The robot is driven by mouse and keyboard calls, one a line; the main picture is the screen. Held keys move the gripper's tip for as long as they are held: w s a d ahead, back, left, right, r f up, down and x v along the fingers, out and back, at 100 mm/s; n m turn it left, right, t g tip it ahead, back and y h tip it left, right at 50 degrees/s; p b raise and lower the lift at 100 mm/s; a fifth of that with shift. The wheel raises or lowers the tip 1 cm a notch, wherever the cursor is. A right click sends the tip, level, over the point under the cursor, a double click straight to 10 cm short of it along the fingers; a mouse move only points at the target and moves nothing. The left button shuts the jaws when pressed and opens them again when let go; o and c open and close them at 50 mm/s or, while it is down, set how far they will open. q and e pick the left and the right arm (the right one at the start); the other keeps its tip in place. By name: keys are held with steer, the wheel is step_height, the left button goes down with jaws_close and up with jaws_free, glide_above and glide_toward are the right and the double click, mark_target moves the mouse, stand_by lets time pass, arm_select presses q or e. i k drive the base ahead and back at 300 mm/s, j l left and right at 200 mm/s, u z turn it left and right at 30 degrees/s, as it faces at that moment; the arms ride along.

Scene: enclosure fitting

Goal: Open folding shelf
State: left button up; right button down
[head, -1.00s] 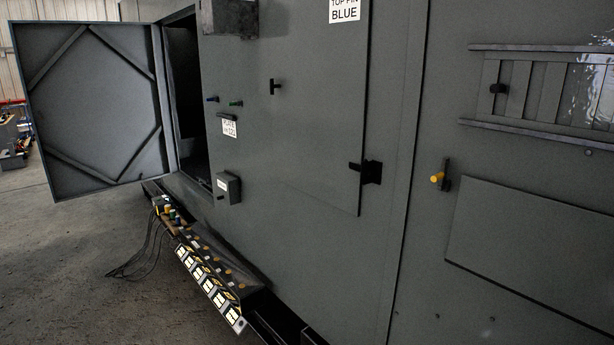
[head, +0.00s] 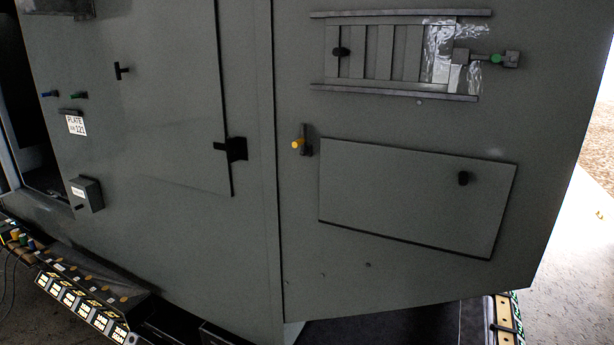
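A flat grey rectangular panel (head: 410,195), which looks like the folding shelf, lies flush against the enclosure wall at the lower right of the head view. A small black knob (head: 463,178) sits near its right edge. A yellow-tipped latch (head: 299,144) is on the wall just above and left of the panel. Neither of my grippers is in the head view.
A louvred vent with rails (head: 380,52) and a green-knobbed latch (head: 495,59) are above the panel. A door with a black handle (head: 232,149) is to the left. A ledge with labelled blocks (head: 85,300) juts out at lower left. Open floor (head: 575,290) lies at far right.

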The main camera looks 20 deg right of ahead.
mark_target(450, 205)
steer(key=z, duration=1.2)
